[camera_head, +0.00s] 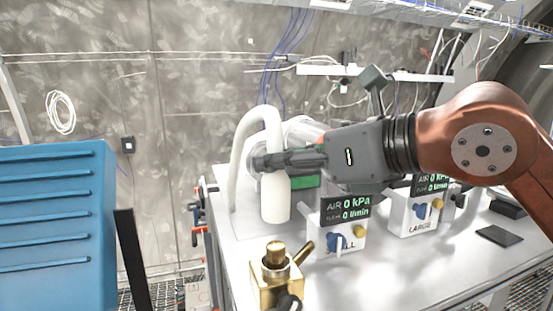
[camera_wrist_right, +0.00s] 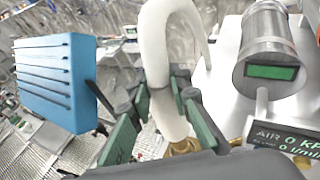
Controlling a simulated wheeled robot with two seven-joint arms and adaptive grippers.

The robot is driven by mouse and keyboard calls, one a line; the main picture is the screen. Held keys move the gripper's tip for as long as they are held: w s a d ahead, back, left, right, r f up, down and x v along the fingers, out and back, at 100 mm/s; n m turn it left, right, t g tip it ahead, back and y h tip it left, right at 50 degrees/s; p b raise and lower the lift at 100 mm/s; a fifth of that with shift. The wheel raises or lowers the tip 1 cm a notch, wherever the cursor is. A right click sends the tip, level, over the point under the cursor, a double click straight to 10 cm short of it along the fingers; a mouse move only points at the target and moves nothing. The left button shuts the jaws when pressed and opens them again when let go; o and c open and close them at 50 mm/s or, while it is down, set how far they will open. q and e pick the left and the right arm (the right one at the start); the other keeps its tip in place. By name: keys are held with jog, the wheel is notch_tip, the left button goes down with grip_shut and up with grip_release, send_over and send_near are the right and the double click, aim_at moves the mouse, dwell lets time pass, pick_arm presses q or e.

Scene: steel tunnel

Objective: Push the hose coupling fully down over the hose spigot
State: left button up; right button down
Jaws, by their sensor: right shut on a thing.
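The hose coupling (camera_head: 275,200) is the thick white lower end of a white hose and hangs upright. My right gripper (camera_head: 262,162) is shut around it near its top. The wrist view shows the fingers on both sides of the white coupling (camera_wrist_right: 168,115). The hose spigot (camera_head: 275,254) is a brass stub on a brass block at the front of the bench. In the head view the coupling's lower end shows above the spigot, with a gap in the picture. In the wrist view some brass (camera_wrist_right: 183,147) shows just below the coupling; the rest is hidden. My left gripper is not in view.
The hose (camera_head: 238,150) arches up and down behind the gripper. Two air panels (camera_head: 340,225) (camera_head: 415,208) stand on the white bench (camera_head: 400,265). A metal cylinder (camera_wrist_right: 268,50) with a green display is behind. A blue drawer cabinet (camera_head: 55,225) stands at the left.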

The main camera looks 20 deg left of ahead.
aim_at(286, 186)
notch_tip(286, 186, down, 2)
jog(key=shift+f+b, duration=0.1)
jog(key=shift+b, duration=0.55)
jog(key=shift+f+b, duration=0.35)
jog(key=shift+s+f+b, duration=0.1)
jog(key=shift+f+b, duration=0.35)
jog(key=shift+f, duration=0.25)
pick_arm(q)
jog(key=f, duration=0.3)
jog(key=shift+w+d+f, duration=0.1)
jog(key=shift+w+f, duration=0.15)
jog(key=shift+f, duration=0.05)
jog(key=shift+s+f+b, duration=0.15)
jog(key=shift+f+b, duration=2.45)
jog(key=shift+b, duration=0.05)
pick_arm(e)
jog(key=shift+f, duration=2.95)
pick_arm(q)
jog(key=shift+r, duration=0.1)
pick_arm(e)
jog(key=c, duration=1.7)
grip_release()
